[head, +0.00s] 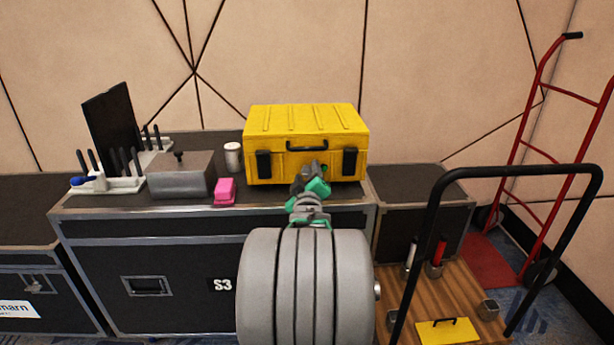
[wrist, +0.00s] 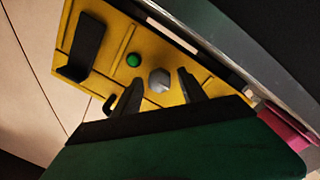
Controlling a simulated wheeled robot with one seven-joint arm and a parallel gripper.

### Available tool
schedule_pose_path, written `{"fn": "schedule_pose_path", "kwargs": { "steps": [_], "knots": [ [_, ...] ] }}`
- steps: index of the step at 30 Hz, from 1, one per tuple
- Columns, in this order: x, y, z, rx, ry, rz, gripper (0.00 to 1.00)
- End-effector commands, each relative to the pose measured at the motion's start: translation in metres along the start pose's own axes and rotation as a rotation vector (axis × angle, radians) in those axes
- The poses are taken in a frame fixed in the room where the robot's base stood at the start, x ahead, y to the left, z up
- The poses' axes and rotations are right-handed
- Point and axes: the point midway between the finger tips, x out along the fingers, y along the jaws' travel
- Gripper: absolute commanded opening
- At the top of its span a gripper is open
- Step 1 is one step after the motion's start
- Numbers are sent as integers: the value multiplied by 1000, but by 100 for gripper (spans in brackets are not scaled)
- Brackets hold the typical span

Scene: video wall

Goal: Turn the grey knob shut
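A yellow case (head: 306,128) with a black handle and two black latches stands on a dark flight case. In the wrist view its front face (wrist: 102,70) carries the grey knob (wrist: 159,80), a faceted disc, with a green button (wrist: 134,60) beside it. My gripper (head: 310,172) is at the case's front in the head view, hiding the knob there. In the wrist view my gripper (wrist: 161,76) is open, with one finger on each side of the knob. Gaps show between fingers and knob; I cannot tell how deep the fingers reach.
A pink block (head: 225,190), a white cup (head: 233,156) and a grey metal box (head: 181,176) stand left of the yellow case. A wooden cart (head: 462,290) with a black handle stands at right, before a red hand truck (head: 533,150).

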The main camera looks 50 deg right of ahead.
Motion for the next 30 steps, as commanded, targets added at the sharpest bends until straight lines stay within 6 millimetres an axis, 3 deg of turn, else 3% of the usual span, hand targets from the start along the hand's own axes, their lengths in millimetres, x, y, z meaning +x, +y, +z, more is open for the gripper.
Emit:
{"fn": "schedule_pose_path", "kwargs": {
  "steps": [17, 30],
  "knots": [
    [0, 0, 0, 0, 0, 0, 1],
    [0, -1, 0, 32, -1, -1, 0]
  ]
}}
